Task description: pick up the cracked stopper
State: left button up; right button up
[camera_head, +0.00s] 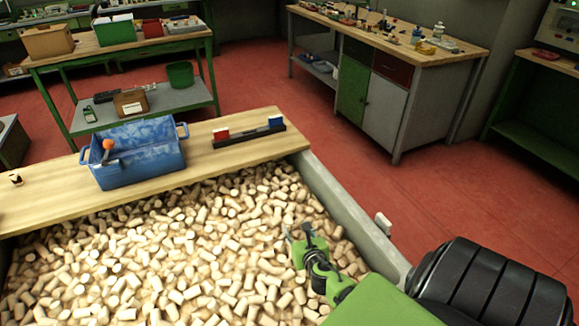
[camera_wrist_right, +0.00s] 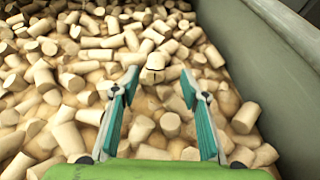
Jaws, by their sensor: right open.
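Many pale cork stoppers (camera_head: 150,260) fill the bin in the head view. In the right wrist view, one stopper (camera_wrist_right: 155,62) just beyond and between the fingertips has dark marks on it, which may be the crack. I cannot pick out a cracked stopper in the head view. My right gripper (camera_head: 304,234) is low over the stoppers near the bin's right wall. In the right wrist view its two teal-padded fingers (camera_wrist_right: 159,82) are apart, with no stopper held between them. My left gripper is not in view.
The bin's grey wall (camera_wrist_right: 270,70) rises close on the right. A wooden board (camera_head: 215,166) across the bin's far side bears a blue crate (camera_head: 140,165) with an orange-tipped tool, and a black rail (camera_head: 250,137) with red and blue blocks. Workbenches stand beyond.

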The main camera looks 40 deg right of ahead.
aim_at(291, 226)
jog(key=x, duration=0.1)
jog(key=b+x, duration=0.1)
jog(key=x, duration=0.3)
jog(key=shift+a+f+b, duration=0.25)
jog(key=shift+a+b, duration=0.05)
jog(key=shift+a, duration=0.1)
jog(key=shift+w+d+f, duration=0.1)
jog(key=shift+w, duration=0.15)
jog(key=shift+c, duration=0.4)
jog(key=c, duration=0.7)
